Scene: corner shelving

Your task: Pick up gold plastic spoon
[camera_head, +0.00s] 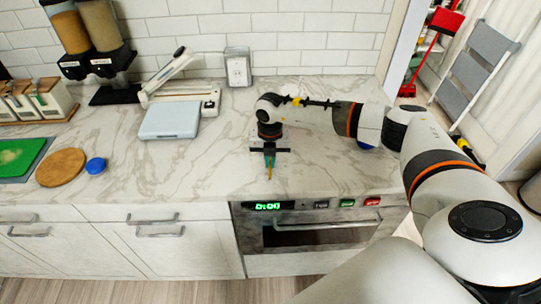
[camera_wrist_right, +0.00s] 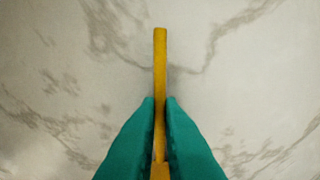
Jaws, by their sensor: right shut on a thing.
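The gold plastic spoon (camera_wrist_right: 160,62) shows in the right wrist view as a thin yellow handle between two green fingertips. My right gripper (camera_wrist_right: 160,125) is shut on it, and the handle's end sticks out beyond the fingers. The rest of the spoon is hidden or out of frame there. In the head view, my right gripper (camera_head: 270,157) points down at the front part of the marble counter, and a small bit of the spoon (camera_head: 270,173) shows at its tips. I cannot tell whether the spoon touches the counter. My left gripper is not in view.
The marble counter (camera_head: 215,165) is clear around the gripper. A pale blue scale-like device (camera_head: 170,120), a blue lid (camera_head: 96,165), a round wooden board (camera_head: 61,167) and a green board (camera_head: 20,157) lie to the left. An oven (camera_head: 315,232) sits below the counter's front edge.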

